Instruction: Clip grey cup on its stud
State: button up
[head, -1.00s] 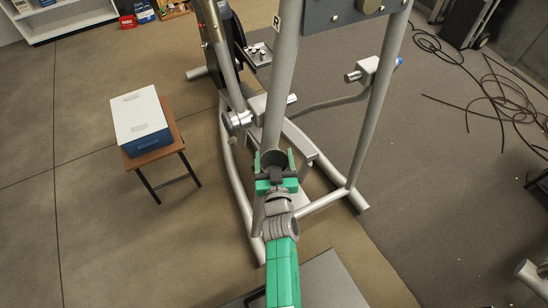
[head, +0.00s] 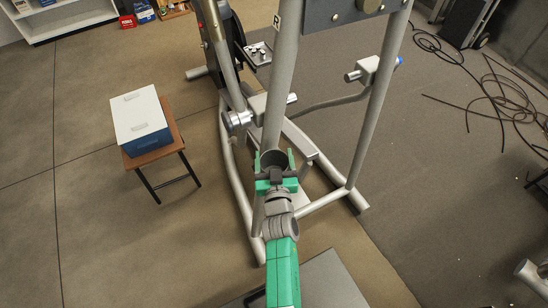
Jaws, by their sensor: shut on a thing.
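The grey cup (head: 273,158) is a dark grey, open-topped round piece. It sits between the green fingers of my gripper (head: 274,168), which is shut on it. The cup is in front of the lower end of an upright grey tube (head: 282,85) marked "R" on the elliptical machine. I cannot tell whether the cup touches the tube. I cannot make out the stud for certain; my gripper and the cup may hide it.
The elliptical's silver frame (head: 327,200) surrounds my gripper. A white and blue box (head: 141,118) stands on a small brown stool (head: 176,142) at left. A tray with small white parts (head: 257,54) is behind. Black cables (head: 490,95) lie at right. Left floor is mostly clear.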

jog(key=shift+f+b, duration=0.35)
jog(key=shift+f, duration=0.1)
dwell(0.4)
jog(key=o, duration=1.3)
jog(key=shift+s+r+p, duration=0.15)
jog(key=shift+s+p, duration=0.15)
jog(key=s+p, duration=0.1)
jog(key=s, duration=0.1)
jog(key=s+p, duration=0.1)
jog(key=s, duration=0.1)
jog(key=s+p, duration=0.1)
jog(key=s, duration=0.2)
jog(key=shift+s+d, duration=0.1)
jog(key=shift+d, duration=0.2)
